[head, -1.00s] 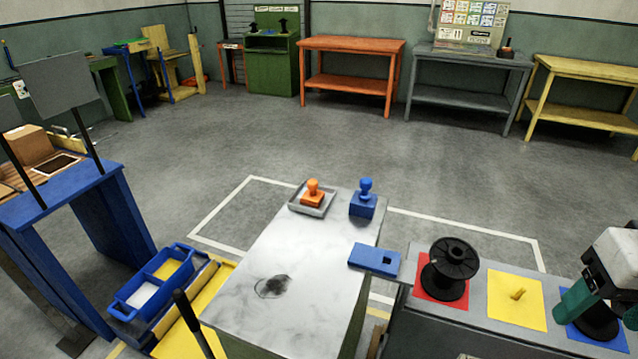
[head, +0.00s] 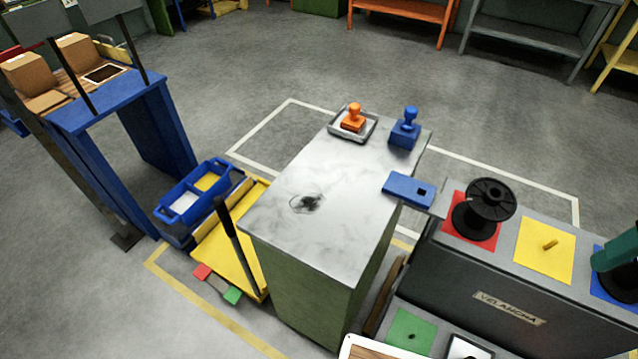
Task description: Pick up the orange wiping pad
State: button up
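The orange wiping pad (head: 352,119), a block with a rounded knob handle on top, sits upright in a shallow grey tray (head: 367,137). The tray is at the far left part of the pale, smudged top of a green cabinet (head: 320,222). A blue block with a similar knob (head: 404,130) stands to the right of the tray, apart from it. A dark smudge (head: 307,203) marks the cabinet top, nearer to me than the pad.
A blue slotted plate (head: 409,189) lies at the cabinet top's right edge. To the right, a grey bench holds a black spool (head: 483,208); a teal object (head: 614,250) is cut off at the right edge. A yellow cart (head: 231,246) with blue bin (head: 199,191) stands left.

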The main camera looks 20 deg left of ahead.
aim_at(352, 122)
jog(key=k, duration=0.5)
jog(key=u, duration=2.75)
jog(key=i, duration=1.9)
jog(key=z, duration=2.8)
jog(key=i, duration=0.5)
jog(key=u, duration=0.05)
